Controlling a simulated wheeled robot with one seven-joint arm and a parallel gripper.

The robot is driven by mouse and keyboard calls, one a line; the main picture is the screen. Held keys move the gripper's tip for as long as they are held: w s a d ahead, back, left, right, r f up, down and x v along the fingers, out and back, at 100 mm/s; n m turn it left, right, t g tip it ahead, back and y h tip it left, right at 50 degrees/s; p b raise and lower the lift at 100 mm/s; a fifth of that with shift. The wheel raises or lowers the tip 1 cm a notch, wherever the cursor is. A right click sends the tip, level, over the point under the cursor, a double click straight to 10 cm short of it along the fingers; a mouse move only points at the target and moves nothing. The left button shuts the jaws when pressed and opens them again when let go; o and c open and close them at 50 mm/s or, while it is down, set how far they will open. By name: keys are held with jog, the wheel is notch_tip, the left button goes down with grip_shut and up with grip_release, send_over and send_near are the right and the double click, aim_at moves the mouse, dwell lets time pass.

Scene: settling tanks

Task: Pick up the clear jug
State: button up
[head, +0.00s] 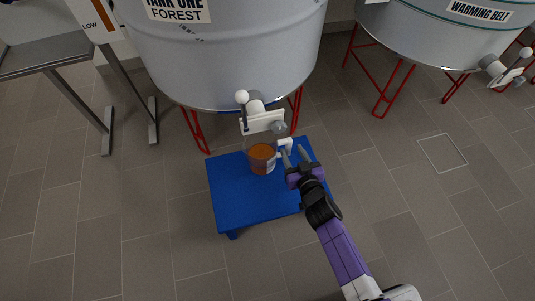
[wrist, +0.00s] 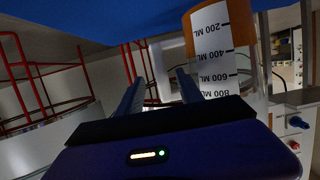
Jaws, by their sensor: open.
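The clear jug (head: 262,158) stands on a low blue stand (head: 232,198), under the valve of the tank labelled Tank One Forest. It holds orange liquid. A small white part beside its right side may be its handle; I cannot tell. My gripper (head: 293,154) is open and empty, just right of the jug. In the wrist view the picture is upside down; the jug (wrist: 213,50) shows a white scale with inverted millilitre marks.
The large grey tank (head: 225,60) overhangs the back of the stand on red legs (head: 197,130). Its valve (head: 257,110) hangs close above the jug. A second tank (head: 440,35) stands at the upper right. A metal table (head: 45,53) is at the upper left. The tiled floor around is clear.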

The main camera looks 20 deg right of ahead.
aim_at(289, 149)
jog(key=x, duration=0.4)
jog(key=shift+a+b, duration=0.15)
jog(key=shift+b, duration=0.25)
jog(key=shift+c, duration=0.4)
grip_shut()
dwell(0.6)
